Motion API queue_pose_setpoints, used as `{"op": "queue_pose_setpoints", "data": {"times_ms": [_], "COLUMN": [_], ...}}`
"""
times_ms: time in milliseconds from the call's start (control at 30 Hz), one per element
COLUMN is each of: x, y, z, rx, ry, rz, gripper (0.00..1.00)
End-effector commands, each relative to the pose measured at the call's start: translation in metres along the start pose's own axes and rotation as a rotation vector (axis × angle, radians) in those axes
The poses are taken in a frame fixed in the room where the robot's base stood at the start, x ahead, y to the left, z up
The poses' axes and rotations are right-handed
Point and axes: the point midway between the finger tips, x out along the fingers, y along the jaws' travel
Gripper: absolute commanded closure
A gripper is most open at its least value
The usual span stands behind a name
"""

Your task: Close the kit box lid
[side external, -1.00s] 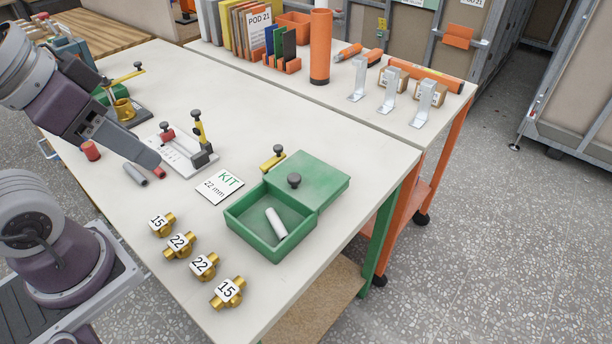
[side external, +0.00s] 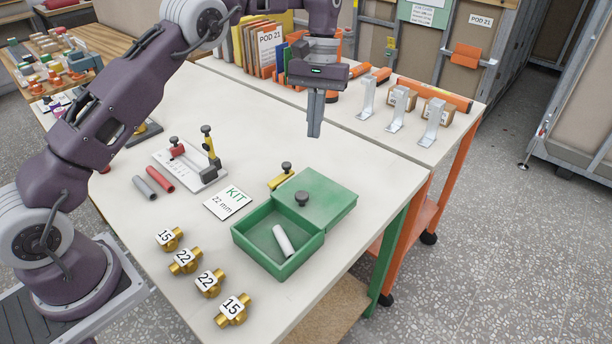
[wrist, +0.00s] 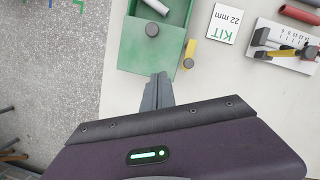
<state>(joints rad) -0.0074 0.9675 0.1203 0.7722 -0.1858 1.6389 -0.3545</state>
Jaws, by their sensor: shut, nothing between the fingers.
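The green kit box (side external: 270,266) stands open on the white bench, with a pale grey tube (side external: 283,240) lying inside. Its green lid (side external: 330,190), with a dark knob (side external: 302,198), sits flat, offset toward the back right and leaving the near part of the box uncovered. In the wrist view the lid (wrist: 150,52) lies just beyond my fingertips. My gripper (side external: 315,135) is shut and empty, pointing down above the bench behind the lid. My fingertips also show in the wrist view (wrist: 159,76).
A yellow piece with a dark knob (side external: 282,178) stands beside the lid's back left edge. A KIT 22 mm card (side external: 228,202) lies left of the box. Several numbered brass fittings (side external: 208,281) line the near side. Metal brackets (side external: 398,110) stand on the back bench.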

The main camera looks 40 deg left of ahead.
Motion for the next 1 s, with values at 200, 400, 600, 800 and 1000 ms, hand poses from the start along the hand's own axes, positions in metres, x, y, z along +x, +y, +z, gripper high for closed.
{"op": "queue_pose_setpoints", "data": {"times_ms": [200,400,600,800,1000], "x": [0.040,0.084,0.100,0.104,0.104], "y": [0.000,0.000,0.000,0.000,0.000], "z": [0.001,0.001,0.025,0.038,0.039], "rx": [0.002,0.003,0.005,0.004,0.003], "ry": [-0.003,-0.002,0.001,0.003,0.003], "rz": [-0.002,-0.001,-0.001,0.000,0.001], "gripper": [1.00,1.00,1.00,1.00,1.00]}}
